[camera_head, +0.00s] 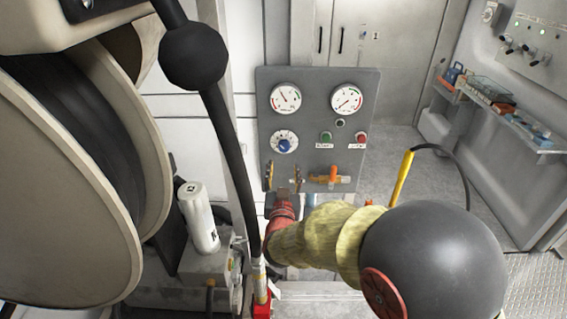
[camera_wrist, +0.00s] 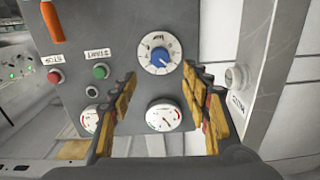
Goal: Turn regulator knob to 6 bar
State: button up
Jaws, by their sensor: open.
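The blue regulator knob (camera_head: 284,145) sits on a round white scale dial at the left of the grey control panel (camera_head: 320,160). In the wrist view, the panel appears upside down and the knob (camera_wrist: 159,57) shows between and just beyond my fingertips. My gripper (camera_head: 284,177) is open, with its yellow-padded fingers below the dial in the head view. It also shows open and empty in the wrist view (camera_wrist: 158,74). The fingers look apart from the knob. A white pressure gauge (camera_head: 286,98) is above the knob; its needle reading is too small to tell.
A second gauge (camera_head: 346,98), a green button (camera_head: 326,137), a red button (camera_head: 361,138) and an orange-handled valve (camera_head: 333,173) share the panel. A black hose (camera_head: 228,140) hangs left of the panel beside a large reel (camera_head: 60,190).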

jog(key=shift+s, duration=0.45)
